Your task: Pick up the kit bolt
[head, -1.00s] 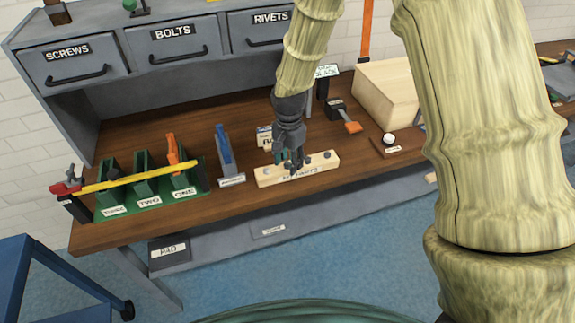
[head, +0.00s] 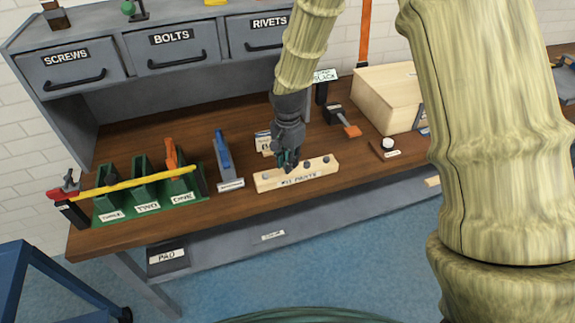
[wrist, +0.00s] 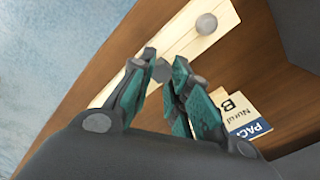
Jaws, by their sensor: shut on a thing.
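The kit parts block (head: 268,183) is a pale wooden bar with a printed label, lying near the front edge of the bench. Grey parts stand on its top; another round grey part (wrist: 206,23) shows beside my gripper in the wrist view. My gripper (head: 288,166) is over the left half of the block. In the wrist view its teal-padded fingers (wrist: 165,80) are closed on a grey round-headed part, the kit bolt (wrist: 161,71). The fingers hide much of the bolt, and I cannot tell whether it is clear of the block.
A green rack (head: 148,207) with several slots and a yellow bar stands left. A blue-handled item (head: 222,152) stands between rack and block. A small labelled card (wrist: 246,120) lies behind the block. A pale wooden box (head: 385,98) sits right.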

